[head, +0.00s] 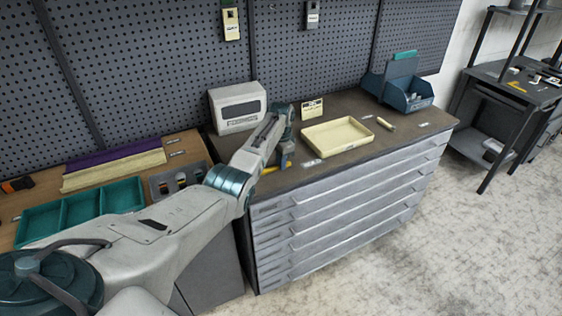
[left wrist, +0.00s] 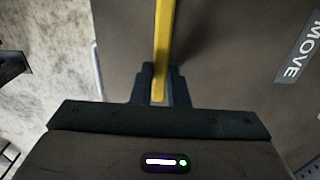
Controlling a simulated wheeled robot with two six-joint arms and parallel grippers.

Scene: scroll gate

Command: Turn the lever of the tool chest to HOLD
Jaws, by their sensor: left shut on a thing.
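The tool chest (head: 345,208) is a grey cabinet with several wide drawers and a brown top. Its yellow lever (head: 270,170) shows at the front left of the top, partly hidden by my left gripper (head: 286,163). In the left wrist view, the lever (left wrist: 164,40) is a yellow bar running up from between the two dark fingertips of my left gripper (left wrist: 160,88), which is shut on it. A label reading MOVE (left wrist: 300,48) lies on the top to the right of the lever. No HOLD label can be read. My right gripper is out of view.
A cream tray (head: 337,137), a small cream cylinder (head: 385,123) and a blue bin (head: 408,95) are on the chest top. A white box (head: 237,107) stands at the back left. A wooden bench with green trays (head: 80,212) adjoins on the left.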

